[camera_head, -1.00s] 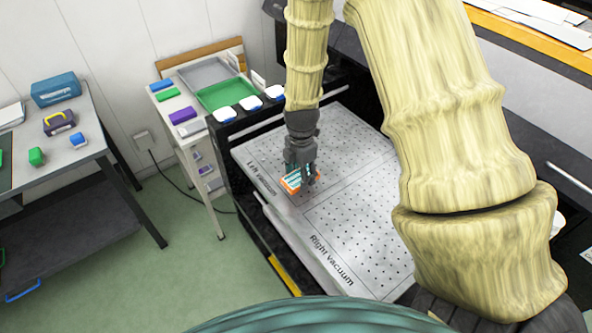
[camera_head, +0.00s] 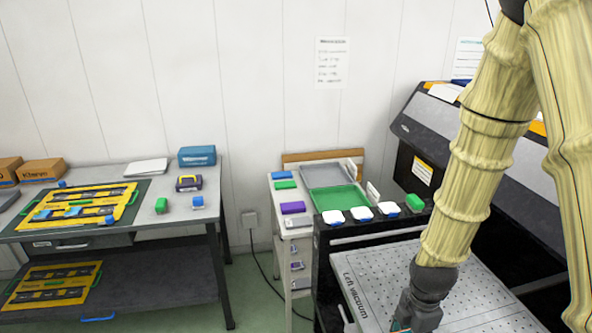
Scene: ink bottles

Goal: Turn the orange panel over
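My gripper (camera_head: 411,318) points down over the perforated metal bed marked "Left vacuum" (camera_head: 373,271), at the bottom edge of the head view. Its fingertips are cut off by the frame edge, so whether they are open or shut does not show. A small teal patch shows at the fingertips. The orange panel cannot be made out now; the area under the gripper lies at or below the frame edge.
A narrow white cart with a green tray (camera_head: 336,199) and grey tray (camera_head: 327,174) stands behind the bed. Several white-topped bottles line the bed's back ledge. A grey table (camera_head: 150,218) with yellow boards stands left. Green floor lies between.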

